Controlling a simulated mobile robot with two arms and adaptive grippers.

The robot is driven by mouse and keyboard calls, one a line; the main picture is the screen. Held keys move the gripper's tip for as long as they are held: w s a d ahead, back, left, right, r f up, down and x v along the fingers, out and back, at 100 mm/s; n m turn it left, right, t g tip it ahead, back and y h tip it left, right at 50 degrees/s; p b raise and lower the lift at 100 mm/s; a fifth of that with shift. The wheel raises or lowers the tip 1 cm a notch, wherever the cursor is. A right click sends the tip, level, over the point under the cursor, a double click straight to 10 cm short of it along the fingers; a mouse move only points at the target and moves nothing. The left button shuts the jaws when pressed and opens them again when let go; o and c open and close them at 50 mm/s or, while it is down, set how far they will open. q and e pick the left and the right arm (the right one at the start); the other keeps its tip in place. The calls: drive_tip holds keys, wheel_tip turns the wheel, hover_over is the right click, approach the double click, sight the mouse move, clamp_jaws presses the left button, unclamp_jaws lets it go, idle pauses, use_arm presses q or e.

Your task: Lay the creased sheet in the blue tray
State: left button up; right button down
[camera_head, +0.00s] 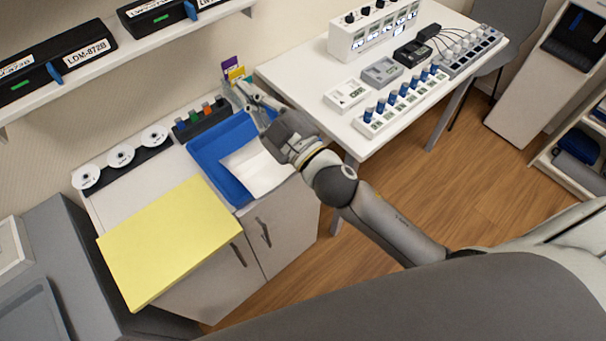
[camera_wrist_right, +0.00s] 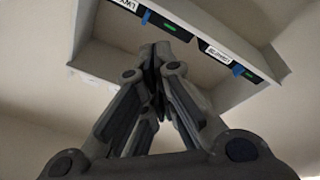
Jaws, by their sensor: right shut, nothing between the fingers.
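The blue tray (camera_head: 207,153) sits on top of the white cabinet. A white sheet (camera_head: 258,170), with a faint crease, lies in the tray over its front right part; whether it lies fully flat is unclear. My right gripper (camera_head: 247,97) is shut and empty, above the tray's back edge, apart from the sheet. Its arm hides part of the tray's right side. In the wrist view the fingertips of my right gripper (camera_wrist_right: 156,52) meet, with no sheet between them. My left gripper is in no view.
A yellow board (camera_head: 168,242) overhangs the cabinet's front edge. A dark rack (camera_head: 201,120) stands behind the tray, with white discs (camera_head: 121,155) to its left. The white table (camera_head: 290,76) at right carries devices and blue-capped vials. A shelf (camera_head: 150,48) with black boxes hangs above.

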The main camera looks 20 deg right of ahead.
drive_tip(key=s+a+r+n+g+y, duration=0.35)
drive_tip(key=a+n+g+y, duration=0.2)
drive_tip(key=n, duration=0.25)
drive_tip(key=s+a+r+n+g+y, duration=0.3)
drive_tip(key=s+a+n+g+y, duration=0.1)
drive_tip(key=a+n+y, duration=0.25)
drive_tip(key=s+a+f+n+g+h, duration=0.3)
drive_tip(key=s+f+n+g, duration=0.4)
drive_tip(key=n+g, duration=0.35)
drive_tip(key=s+d+f+n+h, duration=0.1)
drive_tip(key=d+f+n+h, duration=0.3)
drive_tip(key=f, duration=0.3)
drive_tip(key=w+d+f+m+t+h+p, duration=0.1)
drive_tip(key=w+d+f+h, duration=0.2)
drive_tip(key=d+h, duration=0.5)
drive_tip(key=w+d+f+m+h, duration=0.1)
drive_tip(key=w+d+f+h, duration=0.3)
drive_tip(key=d, duration=0.8)
wheel_tip(320, 180, down, 9)
drive_tip(key=w+a+p, duration=0.1)
drive_tip(key=w+p, duration=0.1)
drive_tip(key=p, duration=0.2)
drive_tip(key=shift+w+a+h, duration=0.2)
drive_tip(key=shift+w+h, duration=0.05)
drive_tip(key=shift+h, duration=0.15)
